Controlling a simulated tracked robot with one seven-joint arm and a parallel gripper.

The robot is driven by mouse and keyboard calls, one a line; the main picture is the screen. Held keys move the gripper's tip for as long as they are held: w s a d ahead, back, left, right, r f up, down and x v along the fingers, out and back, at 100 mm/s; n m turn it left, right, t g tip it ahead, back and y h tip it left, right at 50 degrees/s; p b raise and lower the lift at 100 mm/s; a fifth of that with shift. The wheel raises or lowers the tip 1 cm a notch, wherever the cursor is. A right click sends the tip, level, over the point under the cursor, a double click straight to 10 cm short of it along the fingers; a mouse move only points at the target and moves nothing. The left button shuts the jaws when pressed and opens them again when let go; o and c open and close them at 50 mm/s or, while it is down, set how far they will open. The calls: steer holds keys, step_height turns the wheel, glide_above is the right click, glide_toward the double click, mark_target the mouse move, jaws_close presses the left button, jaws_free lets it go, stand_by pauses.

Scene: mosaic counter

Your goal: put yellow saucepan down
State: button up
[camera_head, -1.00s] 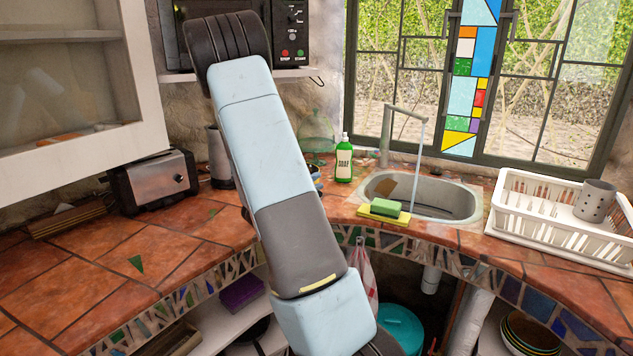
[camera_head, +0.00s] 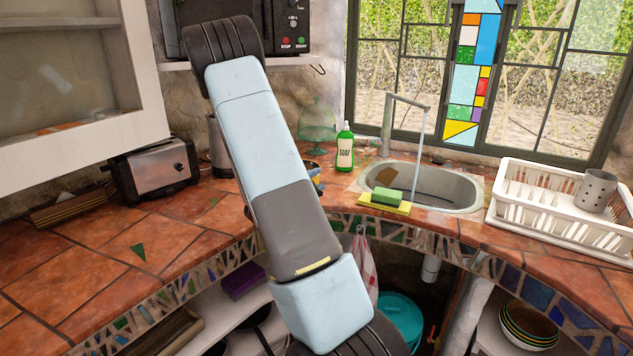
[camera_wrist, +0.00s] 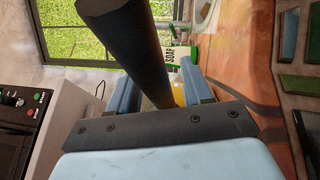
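My gripper (camera_wrist: 160,88) shows in the wrist view, its two blue fingers on either side of a thick dark handle. The handle (camera_wrist: 140,50) rises toward the camera at the upper left, and I take it as the saucepan's. The fingers appear closed on it, though the contact is partly hidden. A small yellow patch (camera_wrist: 179,93) shows low between the handle and the right finger, probably the yellow saucepan; the rest of it is hidden.
A green soap bottle (camera_head: 345,150), sponges (camera_head: 385,202) and the sink (camera_head: 440,188) with running tap are right of my arm. A white dish rack (camera_head: 540,222) stands further right. A toaster (camera_head: 152,172) stands at left, with bare tiled counter (camera_head: 95,250) before it.

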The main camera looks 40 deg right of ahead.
steer(key=s+a+f, duration=0.1)
steer(key=s+a, duration=0.1)
steer(key=a, duration=1)
steer(key=s+a+r+m+g+y, duration=0.3)
steer(key=s+r+y, duration=0.15)
steer(key=s, duration=0.25)
steer(key=s+a+r+m+g+y, duration=0.2)
steer(key=s+r+y, duration=0.25)
steer(key=s, duration=0.25)
steer(key=s+a+r+t+y, duration=0.4)
steer(key=s+a+r+y, duration=0.1)
steer(key=a, duration=0.3)
steer(key=s+a+r+n+t+y, duration=0.1)
steer(key=s+a+r+t+y, duration=0.3)
steer(key=a, duration=0.4)
step_height(320, 180, up, 2)
steer(key=shift+s+a+y, duration=0.25)
steer(key=shift+s+y, duration=0.1)
steer(key=shift+y, duration=0.15)
steer(key=shift+c, duration=0.4)
